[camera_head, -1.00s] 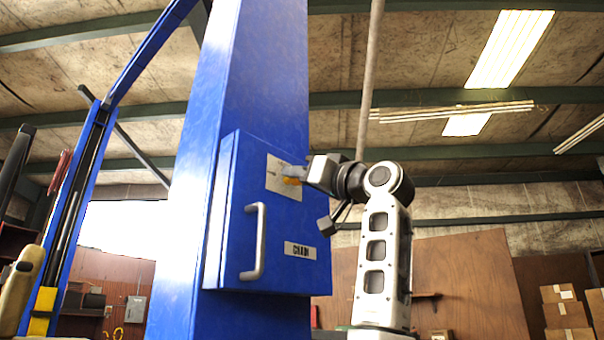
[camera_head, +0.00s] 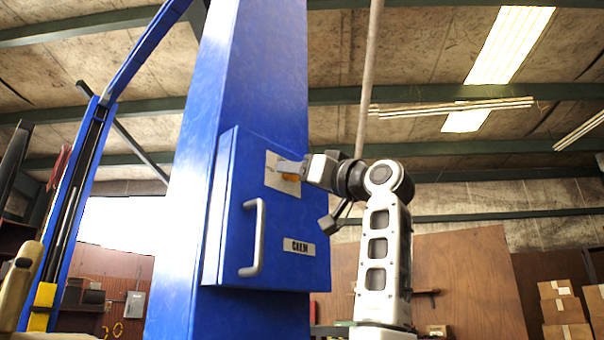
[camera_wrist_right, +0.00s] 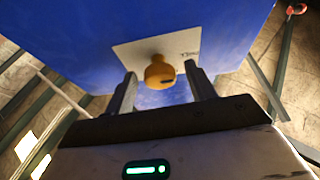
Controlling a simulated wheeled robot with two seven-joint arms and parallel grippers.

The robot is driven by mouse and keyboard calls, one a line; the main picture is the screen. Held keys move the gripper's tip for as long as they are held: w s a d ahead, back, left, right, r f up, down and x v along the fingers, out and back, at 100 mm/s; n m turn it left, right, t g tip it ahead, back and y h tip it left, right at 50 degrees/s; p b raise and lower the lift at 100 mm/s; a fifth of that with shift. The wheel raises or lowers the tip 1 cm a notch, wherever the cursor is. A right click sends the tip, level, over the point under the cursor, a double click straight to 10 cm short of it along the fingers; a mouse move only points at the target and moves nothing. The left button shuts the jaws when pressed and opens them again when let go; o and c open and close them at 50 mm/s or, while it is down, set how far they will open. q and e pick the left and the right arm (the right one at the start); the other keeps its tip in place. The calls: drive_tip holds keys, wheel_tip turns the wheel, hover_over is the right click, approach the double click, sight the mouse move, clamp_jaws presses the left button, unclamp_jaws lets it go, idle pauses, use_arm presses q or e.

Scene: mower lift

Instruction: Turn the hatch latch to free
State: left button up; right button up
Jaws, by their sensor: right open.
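The hatch (camera_head: 228,215) is a blue box door on the blue column, with a silver bar handle (camera_head: 254,238) and a small label plate. The orange-yellow latch (camera_head: 290,177) sits on a pale plate (camera_head: 271,178) near the hatch's upper right. In the right wrist view the latch (camera_wrist_right: 160,72) shows as a rounded knob between the two fingers. My right gripper (camera_wrist_right: 162,92) is open, with one finger on either side of the latch; I cannot tell if either finger touches it. In the head view the gripper (camera_head: 291,170) partly covers the latch. My left gripper is not in view.
The blue column (camera_head: 258,70) rises behind the hatch. A second blue post (camera_head: 84,190) stands at the left. Cardboard boxes (camera_head: 562,305) are stacked far right, and brown panels (camera_head: 465,280) stand behind my right arm.

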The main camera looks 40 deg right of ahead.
drive_tip(key=shift+s, duration=0.15)
use_arm(q)
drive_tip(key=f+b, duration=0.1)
drive_tip(key=b, duration=0.2)
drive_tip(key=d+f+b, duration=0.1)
drive_tip(key=b, duration=0.2)
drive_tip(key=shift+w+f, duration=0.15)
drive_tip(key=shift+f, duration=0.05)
use_arm(e)
drive_tip(key=v, duration=1.5)
drive_tip(key=shift+s+f, duration=0.2)
drive_tip(key=shift+s, duration=0.1)
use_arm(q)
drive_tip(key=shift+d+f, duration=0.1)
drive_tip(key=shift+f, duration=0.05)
use_arm(e)
drive_tip(key=shift+w+d, duration=0.1)
